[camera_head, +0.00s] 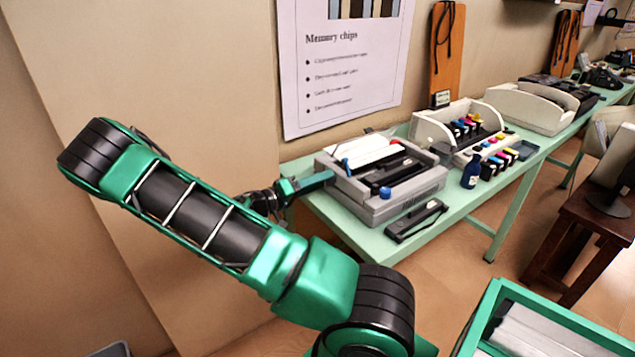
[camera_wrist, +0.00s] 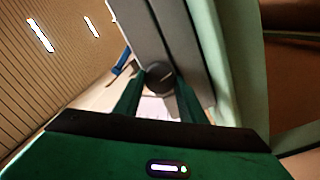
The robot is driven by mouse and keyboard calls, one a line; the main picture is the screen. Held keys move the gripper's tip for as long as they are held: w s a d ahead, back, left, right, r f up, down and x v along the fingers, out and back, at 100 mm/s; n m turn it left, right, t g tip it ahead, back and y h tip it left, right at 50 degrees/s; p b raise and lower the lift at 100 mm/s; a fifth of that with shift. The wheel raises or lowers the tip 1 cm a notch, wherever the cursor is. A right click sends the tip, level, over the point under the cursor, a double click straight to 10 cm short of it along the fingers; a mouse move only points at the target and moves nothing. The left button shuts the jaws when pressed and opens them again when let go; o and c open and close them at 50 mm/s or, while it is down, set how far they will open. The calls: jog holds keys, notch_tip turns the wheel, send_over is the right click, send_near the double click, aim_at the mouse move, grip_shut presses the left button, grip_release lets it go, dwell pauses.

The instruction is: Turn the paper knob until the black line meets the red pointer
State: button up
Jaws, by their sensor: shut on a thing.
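The grey printer (camera_head: 385,200) stands on the green table, its left side facing my arm. My gripper (camera_head: 322,180) reaches that side. In the wrist view my gripper (camera_wrist: 158,98) has its two green fingers on either side of a dark round knob (camera_wrist: 160,77) on the printer's side, shut on it. A pale streak crosses the knob's face; I cannot tell whether it is a mark or a reflection. I cannot make out the black line or the red pointer in either view. In the head view the gripper hides the knob.
A black cartridge (camera_head: 416,220) lies at the front edge of the green table (camera_head: 465,210). A blue bottle (camera_head: 471,170) and several ink cartridges stand to the right. A wall poster (camera_head: 345,75) hangs behind.

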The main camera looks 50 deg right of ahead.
jog(key=shift+w+f+n, duration=0.1)
jog(key=shift+w+n, duration=0.05)
jog(key=shift+n, duration=0.7)
jog(key=shift+w+n, duration=0.1)
jog(key=shift+n, duration=0.75)
jog(key=o, duration=0.9)
jog(key=shift+o, duration=0.9)
jog(key=shift+s, duration=0.1)
jog(key=v, duration=1.1)
jog(key=shift+s+f, duration=0.1)
